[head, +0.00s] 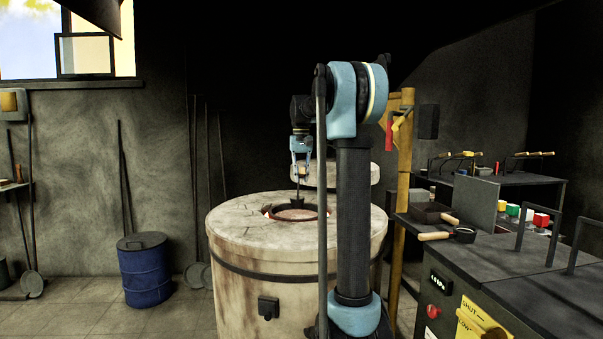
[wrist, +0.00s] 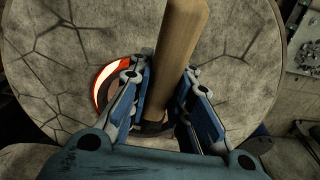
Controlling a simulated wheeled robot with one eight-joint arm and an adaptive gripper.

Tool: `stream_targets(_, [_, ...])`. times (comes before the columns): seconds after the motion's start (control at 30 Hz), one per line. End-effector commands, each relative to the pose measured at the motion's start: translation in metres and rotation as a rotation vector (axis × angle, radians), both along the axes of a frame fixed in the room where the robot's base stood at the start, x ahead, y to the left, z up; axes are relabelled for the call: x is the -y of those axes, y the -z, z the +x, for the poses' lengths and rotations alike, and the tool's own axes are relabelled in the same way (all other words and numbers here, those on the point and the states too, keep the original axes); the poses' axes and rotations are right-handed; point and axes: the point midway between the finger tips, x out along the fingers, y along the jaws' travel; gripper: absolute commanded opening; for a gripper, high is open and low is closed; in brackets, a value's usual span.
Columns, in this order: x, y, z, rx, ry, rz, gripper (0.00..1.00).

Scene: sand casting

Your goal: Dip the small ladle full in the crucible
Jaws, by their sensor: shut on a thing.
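The crucible (head: 297,213) sits in the round opening on top of the pale, cracked furnace (head: 240,226). In the wrist view the opening shows as a glowing orange crescent (wrist: 104,88) left of my gripper (wrist: 160,122). My gripper, also in the head view (head: 298,165), is shut on the wooden handle (wrist: 180,50) of the small ladle. The ladle's dark lower end (head: 298,195) points down over the opening. In the wrist view its bowl is mostly hidden behind the handle and fingers. I cannot tell whether the bowl touches the melt or holds any.
The furnace lid (head: 335,174) is swung aside behind the opening, near a yellow post (head: 403,150). A workbench (head: 490,255) at right bears another wooden-handled ladle (head: 463,235). A blue drum (head: 145,272) and long tools (head: 124,180) stand at left.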

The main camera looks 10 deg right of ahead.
Motion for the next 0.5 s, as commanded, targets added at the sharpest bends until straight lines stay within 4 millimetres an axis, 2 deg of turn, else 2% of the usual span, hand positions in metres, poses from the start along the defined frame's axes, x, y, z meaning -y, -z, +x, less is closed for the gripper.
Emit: stream_targets(0.5, [0.000, 0.038, 0.000, 0.000, 0.001, 0.000, 0.00])
